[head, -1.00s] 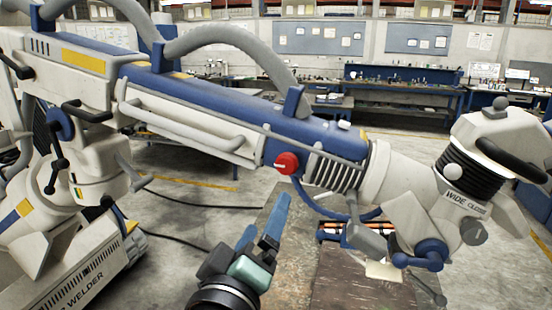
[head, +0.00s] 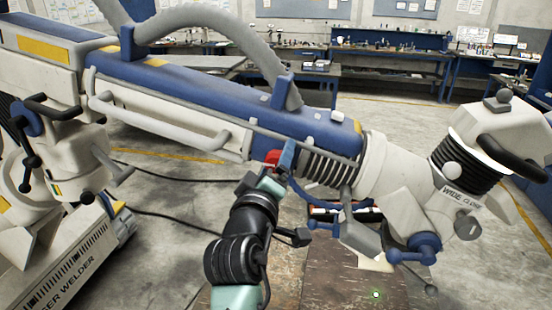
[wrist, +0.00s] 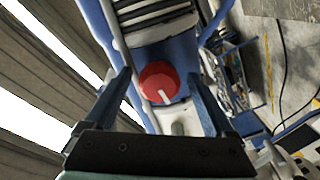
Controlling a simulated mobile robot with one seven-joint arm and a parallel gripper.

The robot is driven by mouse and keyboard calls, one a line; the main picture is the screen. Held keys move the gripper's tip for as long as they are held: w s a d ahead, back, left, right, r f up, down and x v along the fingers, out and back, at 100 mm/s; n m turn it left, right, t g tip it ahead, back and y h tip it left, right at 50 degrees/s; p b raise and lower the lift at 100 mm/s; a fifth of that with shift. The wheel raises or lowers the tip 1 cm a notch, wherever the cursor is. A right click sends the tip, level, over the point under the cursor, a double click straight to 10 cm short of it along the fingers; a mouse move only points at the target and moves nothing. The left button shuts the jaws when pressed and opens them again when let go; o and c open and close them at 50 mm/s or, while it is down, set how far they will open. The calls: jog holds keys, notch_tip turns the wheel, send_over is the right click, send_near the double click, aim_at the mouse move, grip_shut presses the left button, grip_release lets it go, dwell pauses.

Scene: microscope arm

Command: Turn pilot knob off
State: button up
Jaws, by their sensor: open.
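The red pilot knob (head: 271,157) sits on the side of the blue and white microscope arm (head: 225,105). In the head view my gripper (head: 280,160) is at the knob and partly hides it. In the wrist view the knob (wrist: 159,82) is round and red with a white pointer line near its lower edge. It lies between the two blue fingers of my gripper (wrist: 160,85), with a visible gap on each side. My gripper is open. I cannot tell how far its fingertips reach past the knob's face.
The white microscope head (head: 485,145) and its blue clamp handle (head: 422,248) are to the right. A blue hose (head: 325,198) curves close to the knob's right. A worktable (head: 355,280) stands below. A workbench (head: 390,68) is at the back.

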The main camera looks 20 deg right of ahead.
jog(key=c, duration=1.4)
jog(key=shift+o, duration=0.2)
